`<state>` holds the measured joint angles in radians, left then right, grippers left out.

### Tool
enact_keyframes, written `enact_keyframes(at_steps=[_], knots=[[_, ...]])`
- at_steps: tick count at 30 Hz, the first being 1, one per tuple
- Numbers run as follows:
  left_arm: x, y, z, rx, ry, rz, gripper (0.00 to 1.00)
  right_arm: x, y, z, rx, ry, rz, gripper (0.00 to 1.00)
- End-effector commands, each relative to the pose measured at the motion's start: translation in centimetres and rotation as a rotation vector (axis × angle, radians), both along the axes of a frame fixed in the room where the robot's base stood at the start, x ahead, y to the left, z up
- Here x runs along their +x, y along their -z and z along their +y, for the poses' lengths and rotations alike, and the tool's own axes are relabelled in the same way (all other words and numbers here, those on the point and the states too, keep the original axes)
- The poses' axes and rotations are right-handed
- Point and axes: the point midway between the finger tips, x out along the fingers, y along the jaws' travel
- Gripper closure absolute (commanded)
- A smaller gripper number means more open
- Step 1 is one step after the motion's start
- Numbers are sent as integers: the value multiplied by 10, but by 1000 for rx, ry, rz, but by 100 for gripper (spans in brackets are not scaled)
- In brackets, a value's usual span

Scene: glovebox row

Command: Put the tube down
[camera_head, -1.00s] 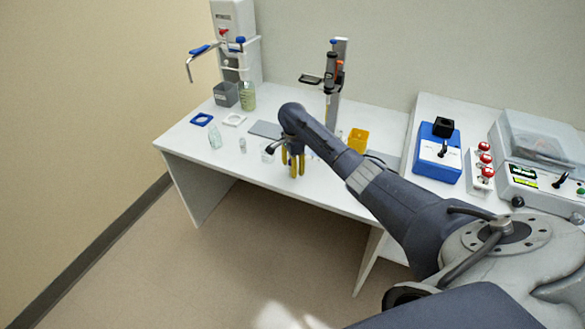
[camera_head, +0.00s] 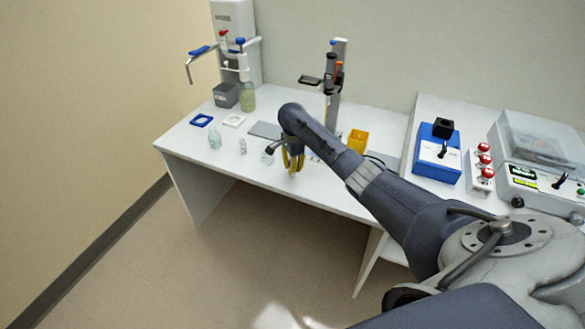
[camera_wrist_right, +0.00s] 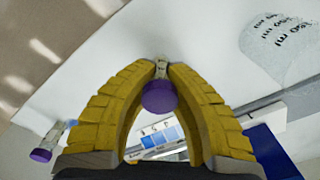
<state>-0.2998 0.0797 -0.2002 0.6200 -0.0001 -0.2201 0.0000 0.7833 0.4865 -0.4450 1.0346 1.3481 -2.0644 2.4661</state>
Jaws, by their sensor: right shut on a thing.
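My right gripper (camera_head: 293,160) is over the front part of the white bench. In the right wrist view its yellow fingertips (camera_wrist_right: 160,72) are shut on a small tube with a purple cap (camera_wrist_right: 159,97). The cap lies between the fingers, and the clear body shows only in a short stretch beyond it. I cannot tell whether the tube touches the bench top. A second purple-capped tube (camera_wrist_right: 48,140) is apart from the gripper at the left of the right wrist view. The held tube is too small to make out in the head view. My left gripper is not in view.
A clear beaker (camera_head: 267,158) is just left of the gripper; a small vial (camera_head: 242,146) and glass bottle (camera_head: 215,138) are farther left. A yellow box (camera_head: 358,140) and upright stand (camera_head: 334,90) are behind. The bench's front edge (camera_head: 250,177) is close.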

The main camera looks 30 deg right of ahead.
Motion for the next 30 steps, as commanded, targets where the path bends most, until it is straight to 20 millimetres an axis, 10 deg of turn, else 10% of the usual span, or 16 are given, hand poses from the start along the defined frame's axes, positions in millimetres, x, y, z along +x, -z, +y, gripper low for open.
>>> enact_keyframes(at_steps=[11,30], knots=[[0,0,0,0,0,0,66,1,-43,-1,0,-1,-4,100],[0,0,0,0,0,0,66,1,-177,-1,-3,0,-3,100]])
